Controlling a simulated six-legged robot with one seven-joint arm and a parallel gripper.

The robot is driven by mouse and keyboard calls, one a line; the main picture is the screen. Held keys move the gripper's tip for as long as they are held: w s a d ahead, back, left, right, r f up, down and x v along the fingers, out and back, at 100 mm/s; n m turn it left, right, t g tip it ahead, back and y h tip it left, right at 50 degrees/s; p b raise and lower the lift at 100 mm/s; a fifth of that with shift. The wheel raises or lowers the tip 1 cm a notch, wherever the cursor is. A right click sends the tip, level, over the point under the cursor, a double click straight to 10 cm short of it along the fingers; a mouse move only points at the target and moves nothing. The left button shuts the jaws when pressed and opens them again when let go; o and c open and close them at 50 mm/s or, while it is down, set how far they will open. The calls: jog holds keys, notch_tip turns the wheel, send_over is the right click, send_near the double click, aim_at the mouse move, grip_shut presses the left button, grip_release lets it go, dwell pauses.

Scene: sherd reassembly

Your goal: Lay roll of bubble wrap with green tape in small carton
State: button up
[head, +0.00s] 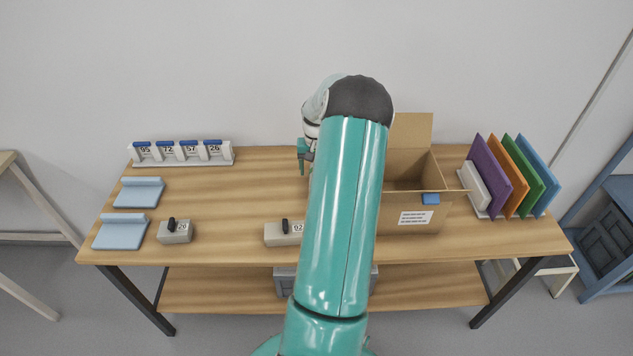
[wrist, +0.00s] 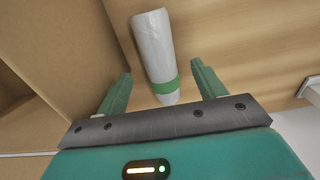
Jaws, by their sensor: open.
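The roll of bubble wrap (wrist: 152,45), whitish with a band of green tape (wrist: 164,88) near its lower end, lies on the wooden table in the wrist view. My gripper (wrist: 161,70) is open, with one finger on each side of the roll's taped end. I cannot tell how far above the table the fingers are. The small carton (head: 408,216) stands open at right of centre in the head view; its brown wall (wrist: 60,45) fills the left of the wrist view. In the head view my arm hides the roll and part of the carton, and my gripper (head: 304,152) shows only partly.
Colored panels (head: 515,178) stand in a rack right of the carton. A numbered rack (head: 183,154) and blue trays (head: 138,192) sit at the left.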

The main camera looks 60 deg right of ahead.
jog(key=shift+d+f, duration=0.2)
jog(key=shift+f, duration=2.55)
jog(key=c, duration=1.1)
jog(key=shift+c, duration=0.2)
